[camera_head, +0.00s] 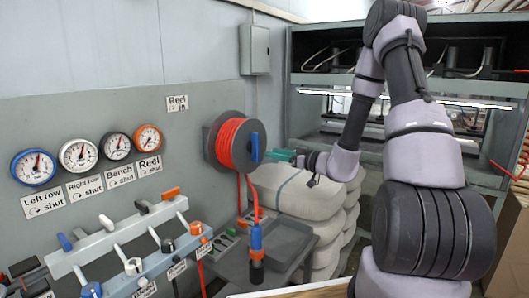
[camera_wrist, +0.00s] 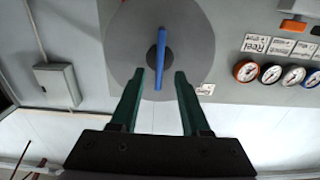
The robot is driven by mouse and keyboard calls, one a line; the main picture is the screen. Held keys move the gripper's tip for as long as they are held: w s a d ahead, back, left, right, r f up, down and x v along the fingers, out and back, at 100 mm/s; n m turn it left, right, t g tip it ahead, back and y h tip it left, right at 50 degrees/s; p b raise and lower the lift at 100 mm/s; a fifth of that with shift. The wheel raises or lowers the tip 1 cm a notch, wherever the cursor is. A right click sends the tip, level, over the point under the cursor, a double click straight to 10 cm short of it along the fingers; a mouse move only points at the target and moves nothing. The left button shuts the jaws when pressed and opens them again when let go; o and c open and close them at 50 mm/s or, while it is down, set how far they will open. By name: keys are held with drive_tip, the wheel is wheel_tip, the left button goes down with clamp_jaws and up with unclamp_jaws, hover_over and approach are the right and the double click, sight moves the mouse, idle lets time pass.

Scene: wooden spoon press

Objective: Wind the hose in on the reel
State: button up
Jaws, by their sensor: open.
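The reel (camera_head: 209,143) is mounted on the grey wall panel, with orange hose (camera_head: 231,140) wound on it. A blue handle (camera_head: 254,147) sticks out at the reel's face; in the wrist view the blue handle (camera_wrist: 161,62) crosses the grey disc of the reel (camera_wrist: 193,45). A length of hose hangs down to an end fitting with blue and orange parts (camera_head: 256,238). My gripper (camera_head: 273,155) has green fingers and is just right of the handle. In the wrist view my gripper (camera_wrist: 160,73) is open, with the handle's end between its fingertips. Contact cannot be told.
A "Reel in" sign (camera_head: 178,103) is above left of the reel. Several gauges (camera_head: 78,154) and a row of levers (camera_head: 128,235) are at left. Stacked sacks (camera_head: 305,195) stand below my gripper. A grey box (camera_head: 255,50) hangs on the wall behind.

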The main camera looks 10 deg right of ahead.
drive_tip(key=shift+v, duration=1.75)
drive_tip(key=s+a+r+n+g, duration=0.3)
drive_tip(key=s+r+n+g, duration=0.15)
drive_tip(key=n, duration=0.55)
drive_tip(key=s+a+r+n+g+h, duration=0.1)
drive_tip(key=s+a+r+n+g, duration=0.2)
drive_tip(key=s+n, duration=0.5)
drive_tip(key=s+a+r+n+g, duration=0.2)
drive_tip(key=s+r+n+g, duration=0.15)
drive_tip(key=n, duration=0.95)
drive_tip(key=s+d+r+n+t+h, duration=0.2)
drive_tip(key=s+d+r+n+h, duration=0.2)
drive_tip(key=n, duration=1)
drive_tip(key=s+d+r+n+t+h, duration=0.3)
drive_tip(key=s+d+r+n+h, duration=0.2)
drive_tip(key=n, duration=0.9)
drive_tip(key=shift+s+d+h, duration=0.4)
drive_tip(key=shift+s+d, duration=0.35)
drive_tip(key=shift+d, duration=0.25)
